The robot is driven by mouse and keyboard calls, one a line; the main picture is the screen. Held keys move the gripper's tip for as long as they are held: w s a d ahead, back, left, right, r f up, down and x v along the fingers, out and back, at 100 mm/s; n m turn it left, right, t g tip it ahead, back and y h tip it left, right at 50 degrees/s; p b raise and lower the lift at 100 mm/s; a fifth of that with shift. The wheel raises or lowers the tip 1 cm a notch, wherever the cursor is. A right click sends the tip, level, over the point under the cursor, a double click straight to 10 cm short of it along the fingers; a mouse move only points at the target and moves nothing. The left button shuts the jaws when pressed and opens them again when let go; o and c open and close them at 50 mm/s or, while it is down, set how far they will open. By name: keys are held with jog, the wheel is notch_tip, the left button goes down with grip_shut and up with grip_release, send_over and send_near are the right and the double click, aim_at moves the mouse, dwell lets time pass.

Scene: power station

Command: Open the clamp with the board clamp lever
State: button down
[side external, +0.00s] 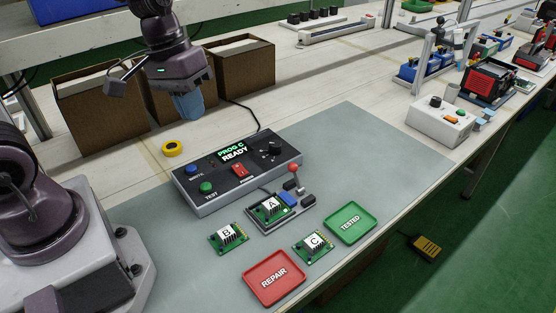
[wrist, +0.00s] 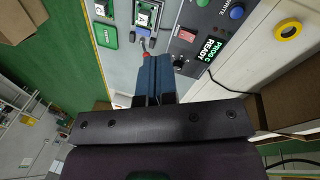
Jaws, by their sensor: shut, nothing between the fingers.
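The board clamp lever (side external: 293,169) has a red ball knob on a thin metal stem. It stands upright beside the clamp fixture (side external: 262,222) on the grey mat. Board A (side external: 268,208), green with a white label, lies in the fixture next to a blue block (side external: 288,199). In the wrist view the lever's red knob (wrist: 146,54) shows just beyond my fingertips, and board A (wrist: 143,14) is above it. My gripper (side external: 189,108) is shut and empty, high above the table to the left of the lever. Its blue fingers also show in the wrist view (wrist: 153,72).
A control box (side external: 200,195) reading "PROG C READY" stands behind the fixture. Boards B (side external: 227,237) and C (side external: 313,243) lie in front, near the red REPAIR tray (side external: 257,297) and green TESTED tray (side external: 366,229). A yellow roll (side external: 173,148) lies behind. The mat's right side is clear.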

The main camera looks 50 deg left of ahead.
aim_at(296, 178)
jog(key=w+a+f+n+t+h, duration=0.1)
jog(key=w+a+f+n, duration=0.2)
jog(key=w+f+n, duration=0.4)
jog(key=w+f, duration=0.3)
jog(key=w, duration=0.1)
jog(key=shift+a+f+n+t+h, duration=0.25)
jog(key=shift+a+n+t+h, duration=0.05)
jog(key=shift+a+t, duration=0.1)
jog(key=shift+d+f, duration=0.1)
jog(key=x, duration=1)
jog(key=shift+d, duration=0.15)
jog(key=shift+w+d+r, duration=0.3)
jog(key=shift+w+d, duration=0.6)
jog(key=shift+w+d+r, duration=0.1)
jog(key=shift+w+d, duration=0.25)
jog(key=shift+w, duration=0.05)
